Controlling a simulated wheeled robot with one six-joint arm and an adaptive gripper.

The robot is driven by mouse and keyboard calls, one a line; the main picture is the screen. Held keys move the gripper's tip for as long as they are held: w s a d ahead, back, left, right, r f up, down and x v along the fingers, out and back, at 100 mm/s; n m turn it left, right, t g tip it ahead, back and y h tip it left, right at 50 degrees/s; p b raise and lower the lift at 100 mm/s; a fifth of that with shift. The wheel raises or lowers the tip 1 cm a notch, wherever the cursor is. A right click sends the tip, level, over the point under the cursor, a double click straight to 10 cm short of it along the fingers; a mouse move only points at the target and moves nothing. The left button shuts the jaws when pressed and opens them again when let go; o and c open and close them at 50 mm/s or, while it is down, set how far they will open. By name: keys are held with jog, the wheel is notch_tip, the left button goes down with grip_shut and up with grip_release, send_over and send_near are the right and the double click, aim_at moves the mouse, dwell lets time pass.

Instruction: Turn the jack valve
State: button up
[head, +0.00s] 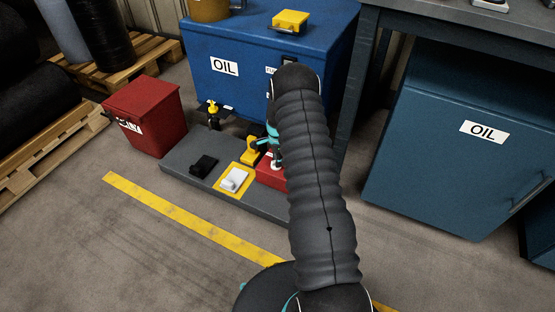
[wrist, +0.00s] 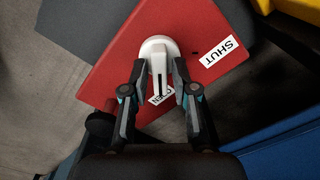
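The jack valve is a white knob with a bar-like handle (wrist: 156,50) on top of a red block (wrist: 115,68). In the wrist view the handle points down toward a partly hidden label reading OPEN (wrist: 167,98). A SHUT label (wrist: 218,52) lies to the right. My gripper (wrist: 158,66) is open, with one finger on each side of the handle and narrow gaps showing; I cannot tell whether either finger touches it. In the head view the red block (head: 268,173) is partly hidden behind my arm, and my gripper (head: 274,146) shows only in part above it.
The grey base plate (head: 178,157) also carries a black switch (head: 203,166) and a white rocker on a yellow plate (head: 236,180). A blue OIL tank (head: 210,90) stands behind, a red bin (head: 148,112) at left, a teal cabinet (head: 430,150) at right. The front floor is clear.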

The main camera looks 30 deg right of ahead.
grip_shut()
jog(key=n+b, duration=0.2)
jog(key=n, duration=0.1)
jog(key=shift+w+f, duration=0.1)
jog(key=n+b, duration=0.2)
jog(key=n, duration=0.3)
jog(key=shift+w, duration=0.15)
jog(key=n+b, duration=0.1)
jog(key=n, duration=0.4)
jog(key=shift+w+a+b, duration=0.1)
jog(key=shift+b, duration=0.25)
jog(key=n+b, duration=0.1)
jog(key=n, duration=0.3)
jog(key=shift+a+n, duration=0.1)
jog(key=shift+n, duration=0.3)
jog(key=shift+r, duration=0.2)
jog(key=shift+w, duration=0.1)
